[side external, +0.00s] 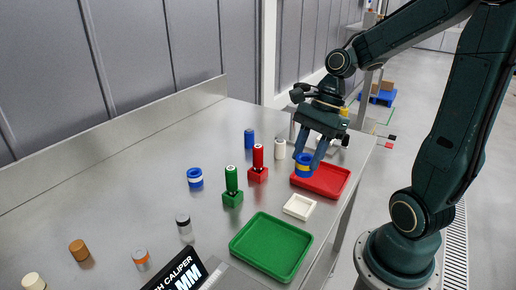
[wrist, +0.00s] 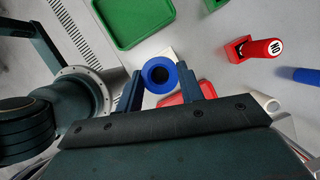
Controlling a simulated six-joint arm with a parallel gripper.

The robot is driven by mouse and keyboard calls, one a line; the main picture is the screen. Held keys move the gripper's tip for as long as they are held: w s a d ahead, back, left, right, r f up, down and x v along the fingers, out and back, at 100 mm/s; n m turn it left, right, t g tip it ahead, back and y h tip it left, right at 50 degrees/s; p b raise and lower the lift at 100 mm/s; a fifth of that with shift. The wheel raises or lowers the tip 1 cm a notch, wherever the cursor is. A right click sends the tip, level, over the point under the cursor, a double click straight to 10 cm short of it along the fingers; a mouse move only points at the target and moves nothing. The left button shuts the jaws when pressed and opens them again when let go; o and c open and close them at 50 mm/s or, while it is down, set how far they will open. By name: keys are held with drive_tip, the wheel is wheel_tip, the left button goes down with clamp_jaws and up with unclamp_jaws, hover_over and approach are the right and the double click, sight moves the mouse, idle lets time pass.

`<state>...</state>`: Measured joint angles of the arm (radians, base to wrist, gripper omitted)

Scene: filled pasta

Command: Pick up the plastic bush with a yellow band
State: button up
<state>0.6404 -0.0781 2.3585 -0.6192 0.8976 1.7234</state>
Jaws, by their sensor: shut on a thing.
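The blue plastic bush with a yellow band (side external: 303,168) is between the fingers of my gripper (side external: 309,154), which is shut on it. In the side view it shows in front of the left part of the red tray (side external: 333,184); its exact height over the tray is hard to tell. In the wrist view the bush (wrist: 150,83) shows end-on as a blue ring with a dark hole, between the two fingertips (wrist: 160,84); its band is not visible there. Another blue bush, with a white band (side external: 195,178), stands on the table to the left.
A green tray (side external: 271,247) and a small white tray (side external: 299,207) lie nearby. Red (side external: 258,163) and green (side external: 232,187) gauges stand in blocks left of my gripper. Several small cylinders and a caliper sign (side external: 180,277) are on the metal table. A low wall runs behind.

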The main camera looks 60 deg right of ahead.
wheel_tip(320, 180, up, 9)
drive_tip(key=shift+f, duration=0.15)
idle(0.4)
idle(0.5)
drive_tip(key=a+n+g+h, duration=0.2)
drive_tip(key=a+n+g, duration=0.3)
drive_tip(key=a+n, duration=0.9)
drive_tip(key=shift+w+a+r+n+g+h, duration=0.25)
drive_tip(key=shift+w+n+h, duration=0.2)
drive_tip(key=shift+n, duration=1.55)
drive_tip(key=shift+f, duration=0.25)
